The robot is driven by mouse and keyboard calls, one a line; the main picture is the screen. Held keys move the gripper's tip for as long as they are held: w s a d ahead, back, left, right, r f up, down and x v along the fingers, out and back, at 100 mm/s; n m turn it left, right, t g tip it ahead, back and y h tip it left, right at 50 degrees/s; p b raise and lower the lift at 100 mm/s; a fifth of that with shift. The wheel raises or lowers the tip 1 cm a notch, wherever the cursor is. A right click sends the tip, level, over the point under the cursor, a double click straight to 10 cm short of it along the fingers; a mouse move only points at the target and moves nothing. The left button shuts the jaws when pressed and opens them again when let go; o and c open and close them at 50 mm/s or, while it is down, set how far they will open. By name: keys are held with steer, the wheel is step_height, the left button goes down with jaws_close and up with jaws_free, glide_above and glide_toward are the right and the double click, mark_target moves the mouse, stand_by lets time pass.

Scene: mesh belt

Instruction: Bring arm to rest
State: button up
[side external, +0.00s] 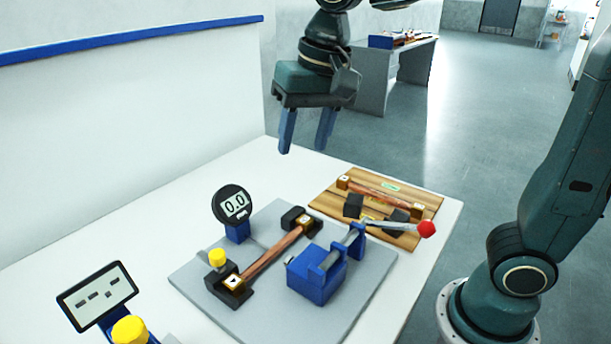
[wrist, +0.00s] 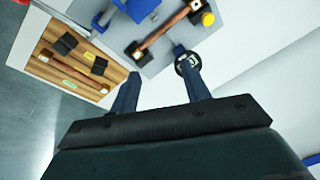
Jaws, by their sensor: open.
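My gripper (side external: 306,130) hangs above the back of the white table, its two blue fingers apart with nothing between them. In the wrist view my gripper (wrist: 160,95) also shows its fingers spread and empty. Below it on the table is a grey plate (side external: 195,277). A copper-coloured bar (side external: 272,250) lies across two black end blocks on this plate. A round dial gauge (side external: 234,204) reading 0.0 stands behind the bar. A blue clamp (side external: 318,280) with a red-knobbed lever sits in front of it. My gripper is apart from all of these.
A wooden board (side external: 328,206) with another copper-coloured bar (side external: 380,189) and black blocks lies at the table's right. A small display (side external: 97,296) and a yellow button (side external: 130,330) are at the front left. A white wall panel (side external: 130,110) rises along the back left. The table's left part is bare.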

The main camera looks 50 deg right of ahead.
steer(key=s+d+f+n+t, duration=0.1)
steer(key=s+d+f+n, duration=0.1)
steer(key=s+d, duration=0.2)
steer(key=s+d+f+n+t, duration=0.2)
steer(key=s+d+f+n, duration=0.1)
steer(key=s, duration=0.7)
steer(key=shift+s+d+f+h, duration=0.2)
steer(key=shift+s+d+h, duration=0.15)
steer(key=shift+d, duration=0.5)
